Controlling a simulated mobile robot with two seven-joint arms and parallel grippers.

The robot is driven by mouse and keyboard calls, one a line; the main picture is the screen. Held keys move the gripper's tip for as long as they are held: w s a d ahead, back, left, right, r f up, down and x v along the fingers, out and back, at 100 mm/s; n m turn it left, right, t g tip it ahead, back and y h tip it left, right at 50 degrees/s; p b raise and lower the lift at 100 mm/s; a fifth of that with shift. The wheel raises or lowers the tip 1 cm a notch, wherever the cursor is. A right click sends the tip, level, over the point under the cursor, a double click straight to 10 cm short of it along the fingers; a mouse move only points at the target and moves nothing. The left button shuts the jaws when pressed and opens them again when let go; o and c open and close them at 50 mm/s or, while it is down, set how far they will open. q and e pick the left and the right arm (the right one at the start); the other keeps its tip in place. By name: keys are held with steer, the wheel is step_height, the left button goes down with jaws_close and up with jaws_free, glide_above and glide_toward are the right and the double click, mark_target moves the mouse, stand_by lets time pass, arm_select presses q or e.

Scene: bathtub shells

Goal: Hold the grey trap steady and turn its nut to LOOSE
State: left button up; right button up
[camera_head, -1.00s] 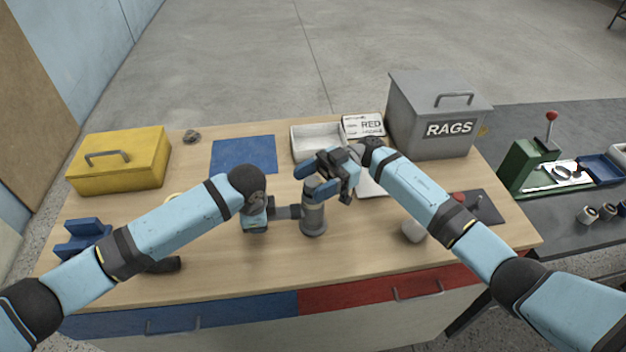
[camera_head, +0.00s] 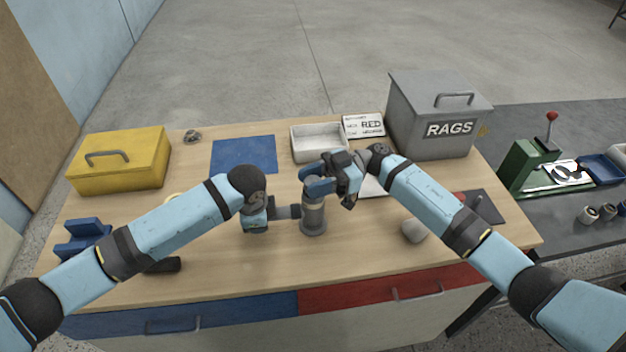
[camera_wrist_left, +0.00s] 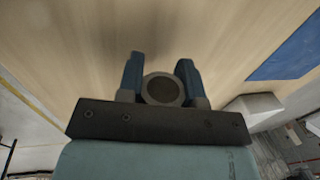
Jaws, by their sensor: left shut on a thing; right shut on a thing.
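The grey trap (camera_head: 313,220) stands upright on the wooden bench near the middle. My left gripper (camera_head: 288,212) reaches in from the left, low down, and is shut on the trap's side. In the left wrist view a round grey end of the trap (camera_wrist_left: 163,90) sits between the two blue fingers of the left gripper (camera_wrist_left: 161,80). My right gripper (camera_head: 315,184) is at the top of the trap, shut on its nut. The fingers hide most of the nut, and no LOOSE mark can be read.
A white tray (camera_head: 318,155), a RED card (camera_head: 363,126) and a grey RAGS bin (camera_head: 425,105) stand behind. A grey-white rounded object (camera_head: 414,231) lies right of the trap.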

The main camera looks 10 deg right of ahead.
steer(key=m+t, duration=0.2)
steer(key=t, duration=0.1)
steer(key=m+t, duration=0.2)
steer(key=t, duration=0.2)
steer(key=shift+s+m+y, duration=0.1)
steer(key=shift+m+y, duration=0.2)
steer(key=shift+y, duration=0.1)
steer(key=m+t+h, duration=0.1)
steer(key=m+t, duration=0.1)
steer(key=t, duration=0.2)
steer(key=m+t+h, duration=0.2)
steer(key=m+t, duration=0.1)
steer(key=t, duration=0.1)
steer(key=shift+r, duration=0.1)
steer(key=m+t+h, duration=0.4)
steer(key=m+t, duration=0.1)
steer(key=shift+a+h, duration=0.2)
steer(key=shift+h, duration=0.1)
steer(key=shift+m+t+h, duration=1.2)
steer(key=shift+m+h, duration=0.5)
steer(key=shift+h, duration=0.7)
steer(key=shift+d+h, duration=0.1)
steer(key=shift+h, duration=0.2)
steer(key=shift+d, duration=0.15)
steer(key=o, duration=0.9)
steer(key=shift+o, duration=0.2)
